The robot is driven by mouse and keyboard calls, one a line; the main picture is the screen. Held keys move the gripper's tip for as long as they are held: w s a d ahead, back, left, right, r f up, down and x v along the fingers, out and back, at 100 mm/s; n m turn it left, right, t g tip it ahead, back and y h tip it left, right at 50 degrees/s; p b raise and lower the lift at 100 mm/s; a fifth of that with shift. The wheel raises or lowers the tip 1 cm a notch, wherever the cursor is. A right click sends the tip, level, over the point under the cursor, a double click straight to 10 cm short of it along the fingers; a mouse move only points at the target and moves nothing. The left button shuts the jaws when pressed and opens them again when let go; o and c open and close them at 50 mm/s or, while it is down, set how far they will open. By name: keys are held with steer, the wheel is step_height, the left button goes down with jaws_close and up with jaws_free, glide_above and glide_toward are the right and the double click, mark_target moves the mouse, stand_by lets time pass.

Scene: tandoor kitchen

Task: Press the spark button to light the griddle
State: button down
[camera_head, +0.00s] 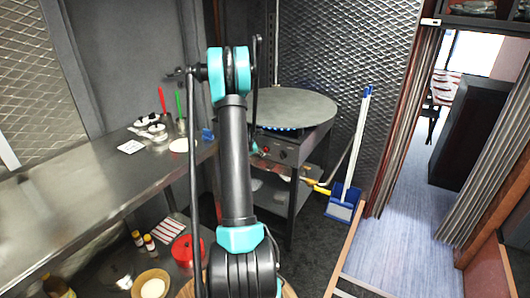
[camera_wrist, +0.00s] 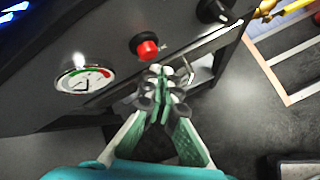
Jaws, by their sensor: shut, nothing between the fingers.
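The griddle (camera_head: 297,105) is a round grey plate on a dark metal stand, behind my arm in the head view. A row of blue flames (camera_head: 283,129) shows under its plate, and blue light shows at the top left of the wrist view. The red spark button (camera_wrist: 147,47) sits on the dark front panel, between a round dial gauge (camera_wrist: 84,82) and a black knob (camera_wrist: 214,10). My gripper (camera_wrist: 163,84) is shut and empty, its tips just below the button in the picture. I cannot tell the gap in depth. My arm hides much of the gripper in the head view.
A steel counter (camera_head: 60,190) with utensils runs along the left. A blue dustpan (camera_head: 343,201) and a broom stand right of the griddle. A yellow-ended item (camera_head: 320,189) juts out near the panel's right side. Open floor lies at the right.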

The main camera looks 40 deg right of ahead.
steer(key=shift+a, duration=0.1)
steer(key=shift+s+a, duration=0.35)
steer(key=shift+a, duration=0.4)
steer(key=shift+s+a, duration=0.3)
steer(key=shift+a, duration=0.45)
steer(key=shift+s+a, duration=0.35)
steer(key=shift+a, duration=0.4)
steer(key=s+a+r+m+t+y, duration=0.1)
steer(key=s+a+r+m+y, duration=0.2)
steer(key=a, duration=0.8)
steer(key=s+a+r+m+t, duration=0.1)
steer(key=s+a+r+m, duration=0.3)
steer(key=a, duration=0.6)
steer(key=s+a+m+y, duration=0.5)
steer(key=s+a+m, duration=0.2)
steer(key=s+a, duration=1.3)
steer(key=shift+s+a, duration=0.15)
steer(key=shift+s, duration=0.15)
